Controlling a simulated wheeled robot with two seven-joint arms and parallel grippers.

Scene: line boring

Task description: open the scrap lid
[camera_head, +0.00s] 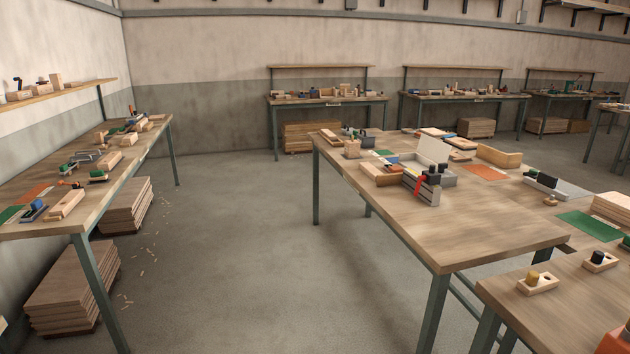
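I cannot single out the scrap lid for sure. On the middle workbench stands a low grey box (446,181) with a pale upright panel (433,151) at its back, which may be a raised lid. Small dark blocks and a red piece sit at the front of this box and hide part of it. Neither of my grippers is in view.
The middle workbench (430,225) holds wooden blocks, green and orange mats and trays. A left workbench (110,185) stands along the wall with stacked boards (75,285) beneath. Open concrete floor (250,250) lies between them. An orange-red object (616,342) shows at bottom right.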

